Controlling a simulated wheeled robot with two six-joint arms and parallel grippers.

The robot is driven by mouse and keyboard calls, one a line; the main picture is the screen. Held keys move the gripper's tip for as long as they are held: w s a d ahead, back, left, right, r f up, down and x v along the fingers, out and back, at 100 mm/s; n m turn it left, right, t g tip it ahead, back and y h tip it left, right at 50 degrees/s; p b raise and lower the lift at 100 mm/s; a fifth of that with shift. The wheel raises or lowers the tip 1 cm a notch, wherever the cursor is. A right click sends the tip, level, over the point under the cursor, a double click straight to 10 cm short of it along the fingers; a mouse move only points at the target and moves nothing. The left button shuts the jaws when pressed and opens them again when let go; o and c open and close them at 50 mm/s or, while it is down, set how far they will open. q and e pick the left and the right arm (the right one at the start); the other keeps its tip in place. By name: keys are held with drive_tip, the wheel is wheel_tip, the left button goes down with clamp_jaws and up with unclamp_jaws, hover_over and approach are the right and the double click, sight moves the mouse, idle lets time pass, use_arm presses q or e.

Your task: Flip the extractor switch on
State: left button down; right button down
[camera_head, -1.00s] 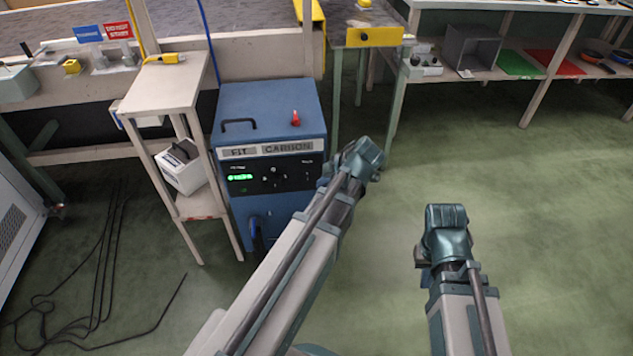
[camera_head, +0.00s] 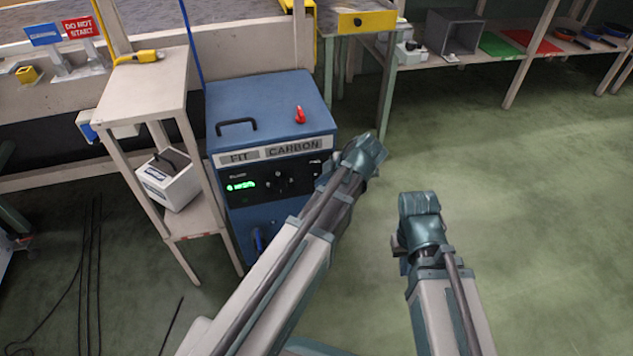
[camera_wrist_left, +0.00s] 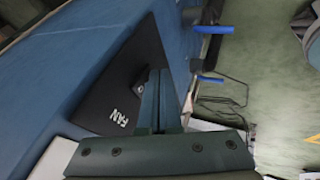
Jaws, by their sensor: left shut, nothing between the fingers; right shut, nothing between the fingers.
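The blue extractor cabinet (camera_head: 270,105) stands left of centre, with a "FIT CARBON" label and a black front panel with a lit green display (camera_head: 241,186). In the left wrist view, the black panel (camera_wrist_left: 118,85) carries the word "FAN" and a small dark switch (camera_wrist_left: 139,87). My left gripper (camera_wrist_left: 157,90) is shut and empty, its fingertips close beside the switch; I cannot tell if they touch. In the head view my left gripper (camera_head: 322,178) is at the panel's right end, partly hidden by its wrist. My right gripper (camera_head: 397,244) is shut and empty over the floor.
A pale narrow stand (camera_head: 150,85) holds a yellow device on top and a white box (camera_head: 168,180) below, left of the cabinet. A red object (camera_head: 300,115) sits on the cabinet top. Black cables lie on the left floor. The floor at right is clear.

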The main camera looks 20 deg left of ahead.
use_arm(q)
drive_tip(key=shift+f, duration=0.1)
drive_tip(key=shift+w+a+f+t+y+b, duration=0.15)
drive_tip(key=shift+f+t+y+b, duration=0.25)
drive_tip(key=shift+b, duration=0.6)
drive_tip(key=shift+w+r, duration=0.1)
drive_tip(key=shift+r, duration=0.05)
drive_tip(key=shift+w+a+r, duration=0.1)
drive_tip(key=shift+w+r, duration=0.05)
drive_tip(key=shift+r, duration=0.1)
